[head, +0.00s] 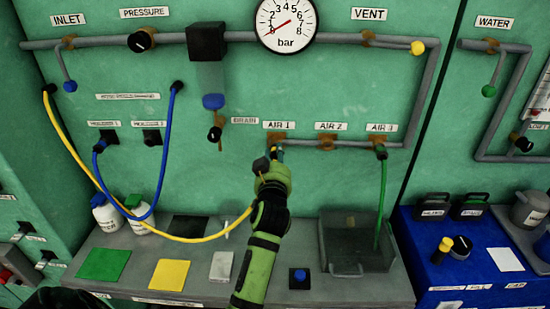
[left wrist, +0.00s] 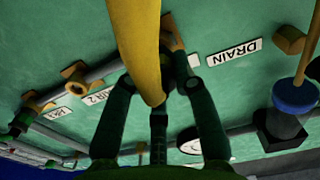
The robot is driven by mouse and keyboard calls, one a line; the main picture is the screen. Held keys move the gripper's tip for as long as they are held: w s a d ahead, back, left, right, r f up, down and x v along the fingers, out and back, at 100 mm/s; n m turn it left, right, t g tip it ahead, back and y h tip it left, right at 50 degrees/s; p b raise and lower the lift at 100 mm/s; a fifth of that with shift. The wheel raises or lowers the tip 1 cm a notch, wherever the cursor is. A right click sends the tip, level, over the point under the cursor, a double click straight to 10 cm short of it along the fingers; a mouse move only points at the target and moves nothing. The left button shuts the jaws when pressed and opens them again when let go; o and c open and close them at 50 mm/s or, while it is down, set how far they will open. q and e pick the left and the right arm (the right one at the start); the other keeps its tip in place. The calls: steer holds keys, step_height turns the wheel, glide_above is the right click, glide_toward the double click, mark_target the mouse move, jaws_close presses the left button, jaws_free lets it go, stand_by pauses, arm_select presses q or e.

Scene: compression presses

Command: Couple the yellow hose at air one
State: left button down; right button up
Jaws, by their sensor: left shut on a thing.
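My left gripper (head: 272,163) is at the panel just below the AIR 1 label (head: 278,125), shut on the yellow hose near its end. The yellow hose (head: 75,150) runs from the panel's left side, sags over the bench and rises to the gripper. The brown AIR 1 port (head: 276,138) is partly hidden by the gripper and hose end. I cannot tell whether the hose end is seated in it. My right gripper is not in view.
The AIR 2 port (head: 326,142) is bare, and a green hose (head: 382,200) hangs from AIR 3. A blue hose (head: 170,130) loops at left. The black drain handle (head: 215,133) is close left of the gripper. A grey tray (head: 341,270) stands at right on the bench.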

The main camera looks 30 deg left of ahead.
arm_select(q)
steer(key=shift+w+a, duration=0.3)
steer(key=shift+w, duration=0.15)
steer(key=shift+r, duration=0.15)
steer(key=c, duration=0.9)
jaws_free()
steer(key=shift+w, duration=0.1)
steer(key=shift+c, duration=0.2)
steer(key=shift+w+a, duration=0.1)
steer(key=shift+a, duration=0.05)
